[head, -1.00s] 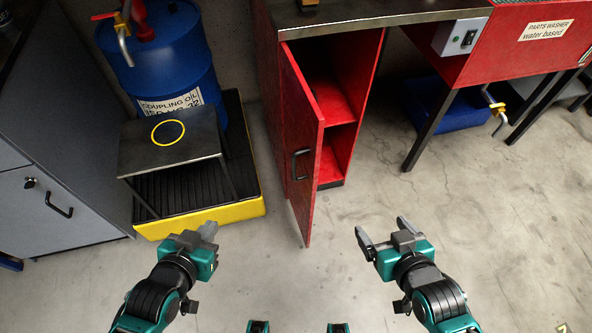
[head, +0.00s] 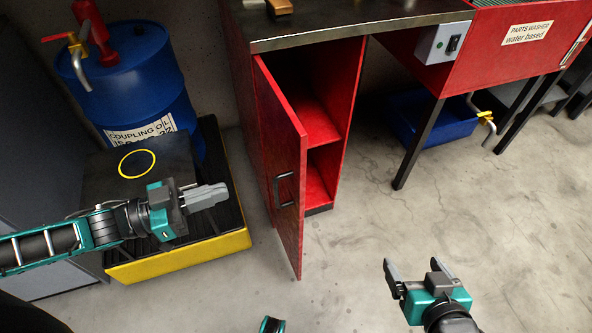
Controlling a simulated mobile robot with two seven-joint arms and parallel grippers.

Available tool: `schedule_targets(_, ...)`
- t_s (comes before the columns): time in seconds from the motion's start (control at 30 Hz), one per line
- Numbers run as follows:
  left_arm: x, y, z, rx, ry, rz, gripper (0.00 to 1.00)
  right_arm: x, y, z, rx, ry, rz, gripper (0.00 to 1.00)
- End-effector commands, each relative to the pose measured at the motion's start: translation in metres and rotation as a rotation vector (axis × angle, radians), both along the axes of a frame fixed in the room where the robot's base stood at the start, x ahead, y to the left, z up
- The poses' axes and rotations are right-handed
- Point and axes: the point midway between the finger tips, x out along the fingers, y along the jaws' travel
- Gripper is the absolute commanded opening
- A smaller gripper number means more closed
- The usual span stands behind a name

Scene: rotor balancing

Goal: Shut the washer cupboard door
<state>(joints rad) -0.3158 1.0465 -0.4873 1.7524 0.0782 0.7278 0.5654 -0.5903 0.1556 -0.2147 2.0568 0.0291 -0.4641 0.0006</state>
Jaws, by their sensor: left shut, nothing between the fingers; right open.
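The washer cupboard (head: 328,120) is red, with a dark worktop, and stands at the centre of the head view. Its red door (head: 268,140) is hinged on the left and stands wide open, swung out toward me. The black handle (head: 284,188) is on the door's left-facing side. Shelves (head: 312,124) show inside the cupboard. My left gripper (head: 222,194) is shut and empty, left of the door and apart from it, pointing right toward it. My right gripper (head: 413,268) is open and empty, over the floor to the right of the door.
A blue oil drum (head: 140,85) and a dark stand (head: 100,178) are on a yellow-edged spill tray (head: 185,258) at left. The red parts washer (head: 490,50) is at right, with a blue container (head: 436,122) below. The floor (head: 350,240) before the cupboard is clear.

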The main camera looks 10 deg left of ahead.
Motion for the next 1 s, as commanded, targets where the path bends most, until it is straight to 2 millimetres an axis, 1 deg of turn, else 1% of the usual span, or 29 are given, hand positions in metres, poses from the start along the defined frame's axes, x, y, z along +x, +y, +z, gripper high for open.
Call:
schedule_targets(0.17, 0.014, -0.018, 0.001, -0.004, -0.006, -0.001, 0.00, 0.001, 0.000, -0.001, 0.003, -0.004, 0.000, 0.88)
schedule_targets(0.5, 0.054, -0.072, 0.001, -0.002, -0.007, 0.000, 0.00, 0.000, 0.001, -0.009, 0.004, 0.003, 0.000, 0.88)
schedule_targets(0.7, 0.073, -0.097, 0.001, -0.001, -0.005, 0.001, 0.00, 0.001, 0.002, -0.012, 0.007, 0.002, -0.001, 0.88)
schedule_targets(0.83, 0.080, -0.107, 0.000, 0.000, -0.004, 0.001, 0.00, 0.000, 0.002, -0.013, 0.010, 0.003, -0.003, 0.88)
schedule_targets(1.0, 0.082, -0.111, 0.001, 0.000, -0.002, 0.001, 0.00, 0.000, 0.002, -0.014, 0.011, 0.004, -0.004, 0.88)
